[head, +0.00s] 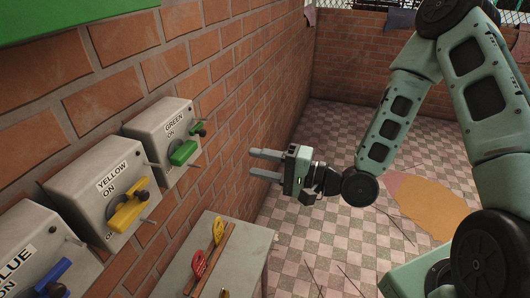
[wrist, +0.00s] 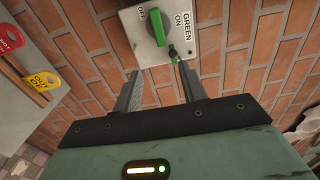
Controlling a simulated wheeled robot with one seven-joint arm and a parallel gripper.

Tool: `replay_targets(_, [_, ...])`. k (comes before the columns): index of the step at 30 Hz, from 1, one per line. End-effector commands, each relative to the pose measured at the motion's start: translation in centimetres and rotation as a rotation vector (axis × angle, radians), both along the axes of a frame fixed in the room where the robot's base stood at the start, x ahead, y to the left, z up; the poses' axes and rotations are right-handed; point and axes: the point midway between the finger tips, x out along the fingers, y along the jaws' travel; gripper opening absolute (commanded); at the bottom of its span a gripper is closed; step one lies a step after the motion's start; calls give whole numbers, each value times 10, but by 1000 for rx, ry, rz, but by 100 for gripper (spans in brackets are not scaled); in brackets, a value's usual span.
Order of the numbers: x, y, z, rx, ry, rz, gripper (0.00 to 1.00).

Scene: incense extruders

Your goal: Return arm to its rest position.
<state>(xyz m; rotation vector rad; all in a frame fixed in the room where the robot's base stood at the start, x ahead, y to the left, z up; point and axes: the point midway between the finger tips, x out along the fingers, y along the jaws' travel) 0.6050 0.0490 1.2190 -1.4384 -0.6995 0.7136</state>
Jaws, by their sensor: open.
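My gripper (head: 266,164) is open and empty in the head view. It hangs in the air to the right of the brick wall, with its fingers pointing left toward the wall. The wrist view shows its two fingers (wrist: 162,90) apart, with nothing between them. Beyond the fingertips in the wrist view is the grey GREEN switch box (wrist: 139,50) with its green handle (wrist: 158,27). In the head view the same box is on the wall, left of my gripper and apart from it. My arm bends up and over at the right of the head view.
The YELLOW box (head: 88,185) and BLUE box (head: 28,225) are on the same brick wall (head: 240,95). A grey table (head: 253,245) with red and yellow tags stands below my gripper. The checkered floor (head: 330,130) is mostly open; an orange-brown patch (head: 425,205) lies at right.

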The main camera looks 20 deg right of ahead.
Motion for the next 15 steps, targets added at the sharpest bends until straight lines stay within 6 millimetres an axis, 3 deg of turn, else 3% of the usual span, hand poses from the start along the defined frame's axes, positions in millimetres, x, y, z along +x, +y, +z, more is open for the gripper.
replay_targets(15, [-4,-5,0,1,-1,0,42])
